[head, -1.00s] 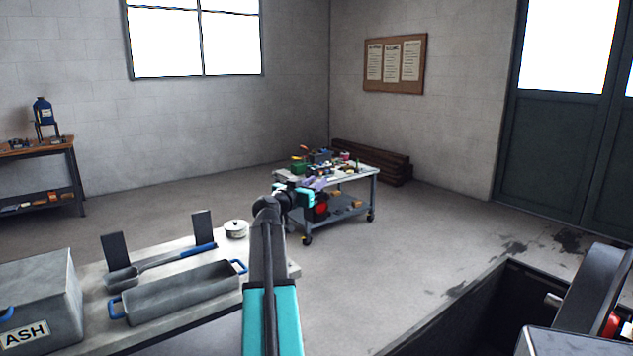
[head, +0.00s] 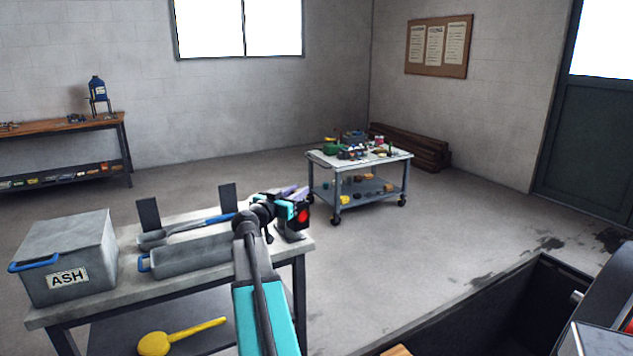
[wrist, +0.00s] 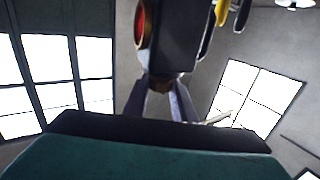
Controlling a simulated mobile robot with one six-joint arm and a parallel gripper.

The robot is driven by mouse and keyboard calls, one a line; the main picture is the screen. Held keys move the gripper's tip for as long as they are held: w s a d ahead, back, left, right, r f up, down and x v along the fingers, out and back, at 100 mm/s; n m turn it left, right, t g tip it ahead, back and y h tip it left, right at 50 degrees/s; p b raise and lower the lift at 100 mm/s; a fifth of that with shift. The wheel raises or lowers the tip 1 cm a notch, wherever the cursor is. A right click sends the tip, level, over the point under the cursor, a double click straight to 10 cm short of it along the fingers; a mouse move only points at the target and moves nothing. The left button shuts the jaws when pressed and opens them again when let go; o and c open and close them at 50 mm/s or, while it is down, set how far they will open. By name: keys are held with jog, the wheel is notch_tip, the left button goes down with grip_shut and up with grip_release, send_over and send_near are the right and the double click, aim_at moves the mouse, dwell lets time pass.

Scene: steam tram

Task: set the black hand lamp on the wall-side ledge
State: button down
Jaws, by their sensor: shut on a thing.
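The black hand lamp (head: 303,226) with a red lens is held in my gripper (head: 291,195), which is shut on it. In the head view it appears over the right end of the grey bench; I cannot tell whether it touches the top. In the wrist view the lamp (wrist: 176,40) stands out beyond the fingers of my gripper (wrist: 160,100), its red lens at the left. I cannot tell which surface is the wall-side ledge.
The grey bench (head: 68,313) carries an ASH box (head: 75,245), a shovel (head: 190,226) and a grey trough (head: 195,258). A yellow scoop (head: 170,338) lies on its lower shelf. A loaded cart (head: 399,157) stands beyond. Open floor (head: 400,245) lies between bench and dark pit edge.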

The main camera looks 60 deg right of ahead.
jog(key=w+a+f+n+t, duration=0.15)
jog(key=w+a+f, duration=0.25)
jog(key=w+a, duration=0.5)
jog(key=w+a+f+n+t, duration=0.15)
jog(key=w+a+f, duration=0.3)
jog(key=a, duration=0.75)
jog(key=w+a+f+t, duration=0.2)
jog(key=w+a+f, duration=0.3)
jog(key=a, duration=0.6)
jog(key=a+f+n+t+y, duration=0.1)
jog(key=a+f+t, duration=0.1)
jog(key=a, duration=1)
jog(key=a+f+n+t+y, duration=0.1)
jog(key=a+f+n+t, duration=0.1)
jog(key=a, duration=1)
jog(key=a+f+n+t+y, duration=0.1)
jog(key=a+f, duration=0.3)
jog(key=a, duration=0.8)
jog(key=shift+w+f+n+t+y, duration=0.2)
jog(key=shift+f+n+t+y, duration=0.15)
jog(key=shift+t, duration=0.35)
jog(key=shift+w+a+r, duration=0.15)
